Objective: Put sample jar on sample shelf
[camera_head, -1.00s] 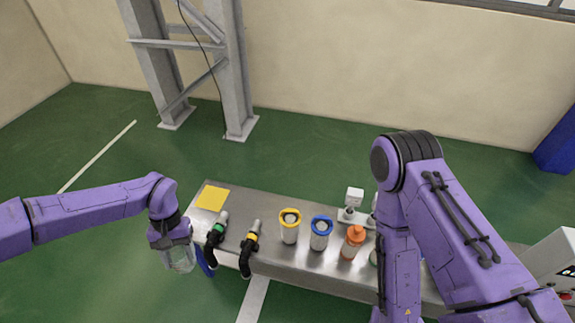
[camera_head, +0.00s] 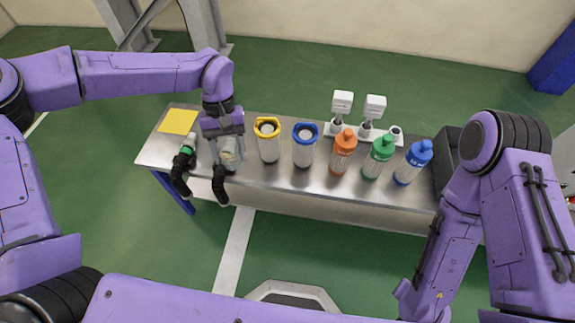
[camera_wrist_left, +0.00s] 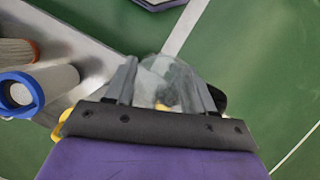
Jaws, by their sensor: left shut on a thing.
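My left gripper (camera_head: 229,152) is shut on a clear jar (camera_wrist_left: 165,82), which shows between the two fingers in the left wrist view. In the head view the jar is mostly hidden by the gripper, above the left part of the metal bench (camera_head: 270,180). I cannot identify a sample shelf in these views. My right arm is at the right, but its gripper is out of view.
On the bench are a blue-ringed cylinder (camera_head: 305,146), orange (camera_head: 343,152), green (camera_head: 379,158) and blue (camera_head: 413,163) capped bottles. Behind them is a white rack (camera_head: 350,131). A green-banded black hose piece (camera_head: 183,165) and yellow square (camera_head: 178,121) are at left.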

